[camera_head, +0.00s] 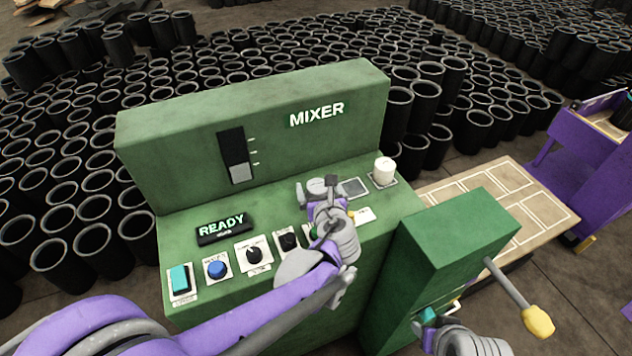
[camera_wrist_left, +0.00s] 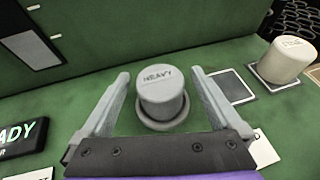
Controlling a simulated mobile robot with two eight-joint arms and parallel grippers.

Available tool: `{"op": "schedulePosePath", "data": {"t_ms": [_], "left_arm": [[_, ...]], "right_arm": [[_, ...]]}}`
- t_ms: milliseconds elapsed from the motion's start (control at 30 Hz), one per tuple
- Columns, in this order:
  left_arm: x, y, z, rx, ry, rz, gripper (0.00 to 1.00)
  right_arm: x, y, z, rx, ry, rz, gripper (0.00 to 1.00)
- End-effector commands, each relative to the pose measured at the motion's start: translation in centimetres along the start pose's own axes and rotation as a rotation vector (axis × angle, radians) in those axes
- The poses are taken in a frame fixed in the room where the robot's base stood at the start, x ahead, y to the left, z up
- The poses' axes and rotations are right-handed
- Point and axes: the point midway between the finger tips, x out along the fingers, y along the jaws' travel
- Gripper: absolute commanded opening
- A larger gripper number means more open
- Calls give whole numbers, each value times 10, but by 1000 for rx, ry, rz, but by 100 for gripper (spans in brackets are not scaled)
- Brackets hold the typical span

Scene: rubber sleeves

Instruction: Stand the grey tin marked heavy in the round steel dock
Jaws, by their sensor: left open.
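The grey tin marked HEAVY (camera_wrist_left: 160,84) stands upright in the left wrist view, between the fingers of my left gripper (camera_wrist_left: 158,88). The round steel dock (camera_wrist_left: 163,125) shows as a grey rim around the tin's foot. The left gripper is open, with a gap visible on both sides of the tin. In the head view my left gripper (camera_head: 316,190) reaches over the green panel, with the tin's top (camera_head: 316,186) between its fingers. My right gripper (camera_head: 432,334) is at the bottom right of the head view, partly hidden, beside a green box.
A white tin (camera_head: 384,170) stands on a square pad to the right, beside an empty dark square pad (camera_head: 353,188). Knobs and buttons, including a blue one (camera_head: 216,268), line the panel's front. A lever (camera_head: 510,285) sticks out from the green box (camera_head: 440,250).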

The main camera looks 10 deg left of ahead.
Motion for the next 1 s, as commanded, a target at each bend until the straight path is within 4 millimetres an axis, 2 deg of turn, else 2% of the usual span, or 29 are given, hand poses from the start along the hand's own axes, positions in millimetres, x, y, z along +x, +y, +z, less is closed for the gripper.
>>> {"op": "schedulePosePath", "data": {"t_ms": [33,200,400,567,1000], "left_arm": [[-14,-1,0,2,0,-5,98],[-50,-1,0,2,0,-5,98],[-78,-1,0,1,-1,-3,98],[-85,0,0,1,-1,0,98],[-85,0,0,1,-1,0,98]], "right_arm": [[0,0,0,0,0,0,50],[0,0,0,0,0,0,50],[-1,0,-1,0,1,0,50],[-1,0,-1,0,1,0,50],[-1,0,-1,0,1,0,50]]}}
